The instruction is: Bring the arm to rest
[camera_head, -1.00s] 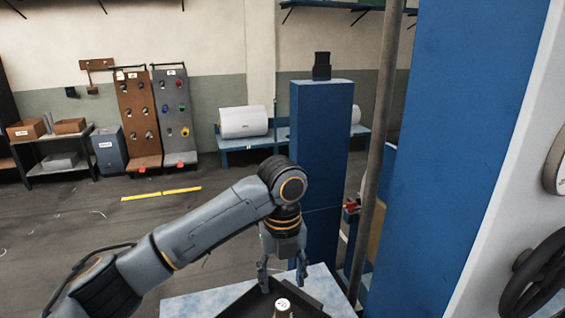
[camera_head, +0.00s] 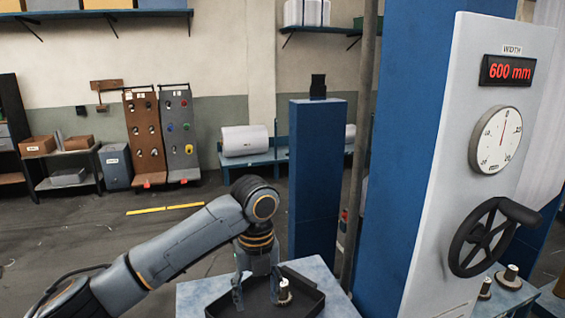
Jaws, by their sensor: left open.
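My left arm comes in from the lower left. Its gripper (camera_head: 257,289) points down over a dark tray (camera_head: 312,306) on a light blue table (camera_head: 194,294). The gripper is open, with its two fingers apart. A small spool-like part (camera_head: 284,293) with a pale top stands in the tray, beside the right finger in the picture. I cannot tell whether they touch. My right gripper is not in view.
A blue column (camera_head: 316,180) stands behind the tray, with a grey pole (camera_head: 361,130) to its right. On the right, a white machine panel carries a 600 mm display (camera_head: 507,71), a dial (camera_head: 496,139) and a black handwheel (camera_head: 487,238).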

